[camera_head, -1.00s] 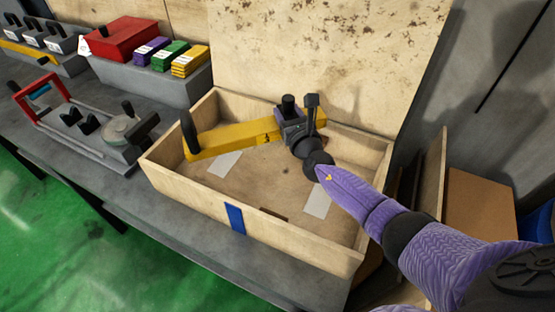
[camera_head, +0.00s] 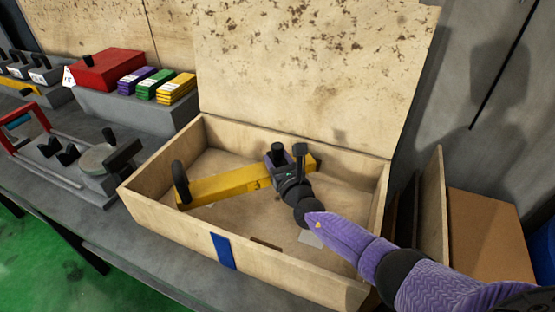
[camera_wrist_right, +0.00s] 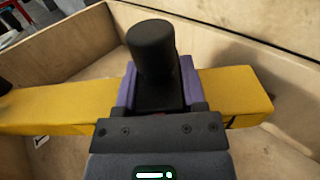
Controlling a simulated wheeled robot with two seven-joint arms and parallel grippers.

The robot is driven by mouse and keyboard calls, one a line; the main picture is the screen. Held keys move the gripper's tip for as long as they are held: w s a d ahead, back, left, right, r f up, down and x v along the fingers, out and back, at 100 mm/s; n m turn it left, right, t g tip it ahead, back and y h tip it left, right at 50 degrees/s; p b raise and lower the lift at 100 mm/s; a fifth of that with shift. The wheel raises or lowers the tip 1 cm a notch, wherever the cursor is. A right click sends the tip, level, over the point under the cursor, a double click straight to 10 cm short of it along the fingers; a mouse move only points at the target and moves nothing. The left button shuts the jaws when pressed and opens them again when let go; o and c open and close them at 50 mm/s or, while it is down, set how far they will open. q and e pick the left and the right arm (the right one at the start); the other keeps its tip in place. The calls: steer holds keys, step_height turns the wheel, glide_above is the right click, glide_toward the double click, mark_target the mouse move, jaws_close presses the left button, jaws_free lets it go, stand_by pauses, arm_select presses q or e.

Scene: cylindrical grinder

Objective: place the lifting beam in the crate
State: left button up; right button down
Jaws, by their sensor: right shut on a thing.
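The yellow lifting beam (camera_head: 225,187) has a black upright handle at its left end and another near its right end. My right gripper (camera_head: 281,168) is shut on the beam near its right end. The beam is inside the open wooden crate (camera_head: 178,226), below the level of the rim, roughly level. I cannot tell whether its underside touches the crate floor. In the right wrist view the gripper (camera_wrist_right: 158,98) straddles the yellow beam (camera_wrist_right: 60,108) around a black handle, with crate walls behind. My left gripper is not in view.
The crate lid (camera_head: 310,75) stands open behind. A red box (camera_head: 110,70) and purple, green and yellow blocks (camera_head: 177,90) sit on a grey stand at left. A red-handled fixture (camera_head: 30,122) is on the bench left of the crate. Boards lean at right.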

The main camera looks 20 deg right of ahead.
steer(key=shift+f, duration=0.15)
steer(key=shift+c, duration=0.8)
jaws_free()
steer(key=s+r+p, duration=0.1)
steer(key=p, duration=0.1)
steer(key=shift+s+r+p, duration=0.25)
steer(key=shift+r+p, duration=0.05)
steer(key=shift+r, duration=0.1)
steer(key=s+p, duration=0.1)
steer(key=s, duration=0.4)
steer(key=shift+s+a+f+p, duration=0.15)
steer(key=shift+s+a+p, duration=0.05)
steer(key=shift+p, duration=0.15)
steer(key=shift+s+f, duration=0.15)
steer(key=shift+s, duration=0.2)
